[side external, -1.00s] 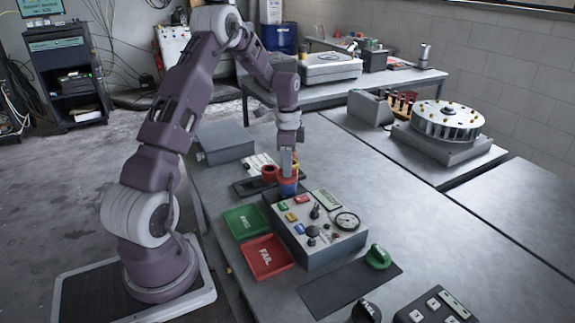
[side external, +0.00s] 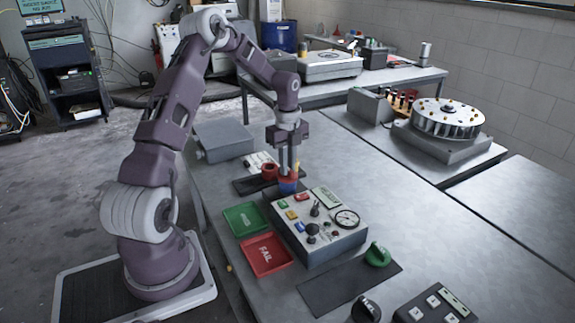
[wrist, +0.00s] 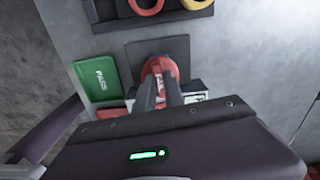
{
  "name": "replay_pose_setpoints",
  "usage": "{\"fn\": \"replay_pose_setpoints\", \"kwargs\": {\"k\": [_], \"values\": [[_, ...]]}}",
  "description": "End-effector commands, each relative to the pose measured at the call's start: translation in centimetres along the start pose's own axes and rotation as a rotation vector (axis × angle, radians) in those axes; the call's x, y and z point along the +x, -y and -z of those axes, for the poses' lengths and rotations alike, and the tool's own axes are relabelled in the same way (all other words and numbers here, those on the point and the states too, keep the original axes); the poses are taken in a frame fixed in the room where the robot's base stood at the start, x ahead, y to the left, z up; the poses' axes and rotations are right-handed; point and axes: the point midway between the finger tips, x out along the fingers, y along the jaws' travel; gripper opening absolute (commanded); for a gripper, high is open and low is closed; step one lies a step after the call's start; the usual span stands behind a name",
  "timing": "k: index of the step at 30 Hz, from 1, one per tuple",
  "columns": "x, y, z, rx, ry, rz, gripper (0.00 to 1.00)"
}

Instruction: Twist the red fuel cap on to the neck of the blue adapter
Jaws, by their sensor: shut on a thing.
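The red fuel cap (side external: 287,181) sits right on top of the blue adapter (side external: 288,189), at the back end of the grey control box, in the side view. My gripper (side external: 288,174) points straight down with its fingers shut on the cap. I cannot tell how far the cap is seated on the neck.
A dark rack (side external: 247,188) behind holds another red cap (side external: 269,171) and a yellow one (wrist: 195,3). The control box (side external: 330,248) stands in front. The green PASS tray (side external: 244,218) and red FAIL tray (side external: 265,256) lie left.

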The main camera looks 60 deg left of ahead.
Motion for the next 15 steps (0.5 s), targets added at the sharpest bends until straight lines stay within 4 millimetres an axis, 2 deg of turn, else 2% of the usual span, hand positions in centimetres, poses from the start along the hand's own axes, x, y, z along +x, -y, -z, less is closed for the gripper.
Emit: {"fn": "replay_pose_setpoints", "kwargs": {"k": [1, 2, 5, 6, 15], "values": [[0.27, -0.12, 0.01, 0.136, -0.004, -0.003, 0.00], [0.27, -0.15, 0.02, 0.183, -0.004, -0.004, 0.15], [0.24, -0.15, 0.03, 0.170, -0.002, -0.005, 0.34], [0.22, -0.14, 0.04, 0.169, -0.002, -0.005, 0.38], [0.07, -0.07, 0.02, 0.165, -0.001, -0.003, 0.38]]}}
